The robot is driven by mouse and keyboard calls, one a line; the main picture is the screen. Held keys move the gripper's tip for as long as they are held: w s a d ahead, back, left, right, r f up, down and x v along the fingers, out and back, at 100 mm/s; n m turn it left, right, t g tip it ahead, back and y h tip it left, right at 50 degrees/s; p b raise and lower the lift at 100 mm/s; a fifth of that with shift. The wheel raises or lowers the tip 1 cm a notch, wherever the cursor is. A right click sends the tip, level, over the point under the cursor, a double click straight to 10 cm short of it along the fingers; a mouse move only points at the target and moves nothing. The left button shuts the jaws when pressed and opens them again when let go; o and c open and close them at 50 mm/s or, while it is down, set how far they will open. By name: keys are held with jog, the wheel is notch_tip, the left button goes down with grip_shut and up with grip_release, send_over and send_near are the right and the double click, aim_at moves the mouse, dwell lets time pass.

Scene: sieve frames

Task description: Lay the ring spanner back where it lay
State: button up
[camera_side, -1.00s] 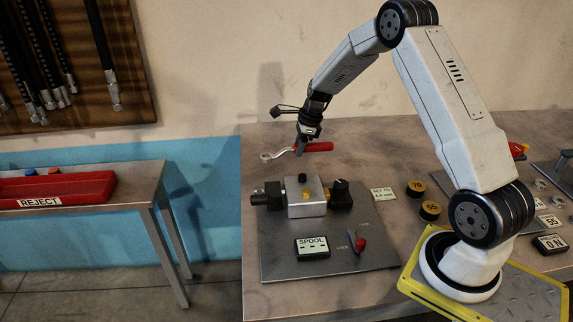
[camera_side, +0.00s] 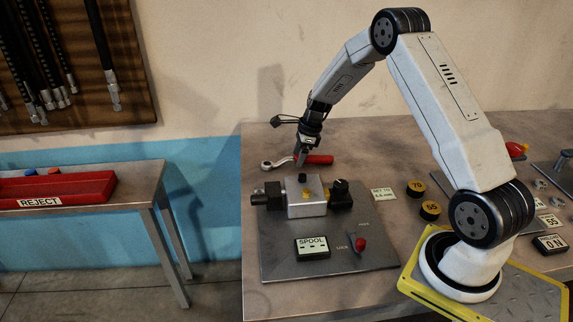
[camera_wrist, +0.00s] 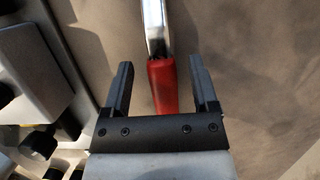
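The ring spanner (camera_side: 319,160), with a red handle and a bright metal shank and ring end, lies on the bench behind the valve block, its ring to the left in the side view. My gripper (camera_side: 299,160) is down over the middle of it. In the wrist view the spanner's red handle (camera_wrist: 163,85) and metal shank run between the fingers of my gripper (camera_wrist: 160,65). The fingers are apart, with a clear gap on both sides of the handle. The ring end is out of the wrist view.
The metal valve block (camera_side: 306,195) stands on a grey plate (camera_side: 290,270) just in front of the spanner. The plate also carries a SPOOL box (camera_side: 312,248) and a red-knobbed lever (camera_side: 360,243). A REJECT tray (camera_side: 90,188) is on a separate left table.

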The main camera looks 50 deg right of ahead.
aim_at(309, 159)
jog(key=v, duration=1.2)
jog(key=shift+r, duration=0.15)
dwell(0.6)
jog(key=s+a+n, duration=0.2)
jog(key=a+n, duration=0.2)
jog(key=s+a+n+h, duration=0.1)
jog(key=s+a+n, duration=0.1)
jog(key=a+n, duration=0.3)
jog(key=s+a+n, duration=0.3)
jog(key=a+n, duration=0.1)
jog(key=a, duration=0.1)
jog(key=shift+f+n+g+h, duration=0.3)
jog(key=shift+f, duration=0.05)
jog(key=s+a+f+n, duration=0.2)
jog(key=s+a+n, duration=0.6)
jog(key=n, duration=0.5)
jog(key=s, duration=0.2)
jog(key=shift+s+a+t+h, duration=0.2)
jog(key=shift+s+t+h, duration=0.15)
jog(key=shift+t+h, duration=0.05)
